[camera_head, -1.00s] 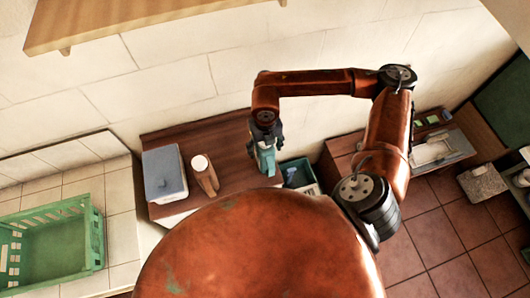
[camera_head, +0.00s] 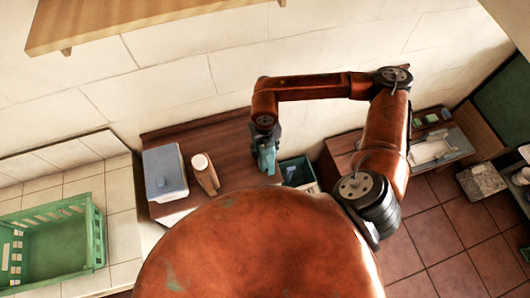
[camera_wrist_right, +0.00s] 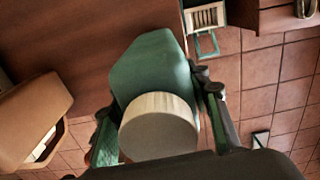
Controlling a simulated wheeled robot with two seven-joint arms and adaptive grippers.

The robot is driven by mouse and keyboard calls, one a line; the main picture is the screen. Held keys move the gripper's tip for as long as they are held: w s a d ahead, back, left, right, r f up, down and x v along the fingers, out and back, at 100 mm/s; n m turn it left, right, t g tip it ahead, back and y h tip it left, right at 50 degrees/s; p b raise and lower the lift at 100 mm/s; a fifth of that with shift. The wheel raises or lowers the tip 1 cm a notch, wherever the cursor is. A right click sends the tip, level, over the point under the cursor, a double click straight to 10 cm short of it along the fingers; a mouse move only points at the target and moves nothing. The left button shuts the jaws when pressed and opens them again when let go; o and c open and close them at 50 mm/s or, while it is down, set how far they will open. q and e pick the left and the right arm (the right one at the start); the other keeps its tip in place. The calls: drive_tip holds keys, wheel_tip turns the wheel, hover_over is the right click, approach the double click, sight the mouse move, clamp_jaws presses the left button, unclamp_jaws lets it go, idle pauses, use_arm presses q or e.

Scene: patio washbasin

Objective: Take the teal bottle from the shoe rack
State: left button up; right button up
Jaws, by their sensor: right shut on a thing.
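The teal bottle (camera_head: 266,161) stands on the brown wooden top of the shoe rack (camera_head: 225,150), near its right end. Its pale, round cap (camera_wrist_right: 158,125) faces the camera in the right wrist view, with the teal body (camera_wrist_right: 150,70) beyond it. My right gripper (camera_head: 265,138) comes down over the bottle from above. In the right wrist view its fingers (camera_wrist_right: 160,120) press on both sides of the bottle, shut on it. The bottle's base is hidden, so I cannot tell whether it touches the rack. My left gripper is not in view.
A small green crate (camera_head: 300,173) is close on the right. A large green crate (camera_head: 52,240) sits on the tiled counter (camera_head: 122,210).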

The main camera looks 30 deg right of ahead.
sight(271, 152)
clamp_jaws()
drive_tip(key=shift+r, duration=0.1)
idle(0.3)
drive_tip(key=s+r, duration=0.1)
drive_tip(key=r, duration=0.1)
drive_tip(key=s+r+b, duration=0.1)
drive_tip(key=r, duration=0.2)
drive_tip(key=s+r, duration=0.1)
drive_tip(key=r, duration=0.1)
drive_tip(key=shift+s+d+r+b, duration=0.2)
drive_tip(key=shift+s+b, duration=0.15)
drive_tip(key=s+r+b, duration=0.5)
drive_tip(key=s+b, duration=0.3)
drive_tip(key=s, duration=0.2)
drive_tip(key=shift+d+r, duration=0.2)
drive_tip(key=shift+d, duration=0.2)
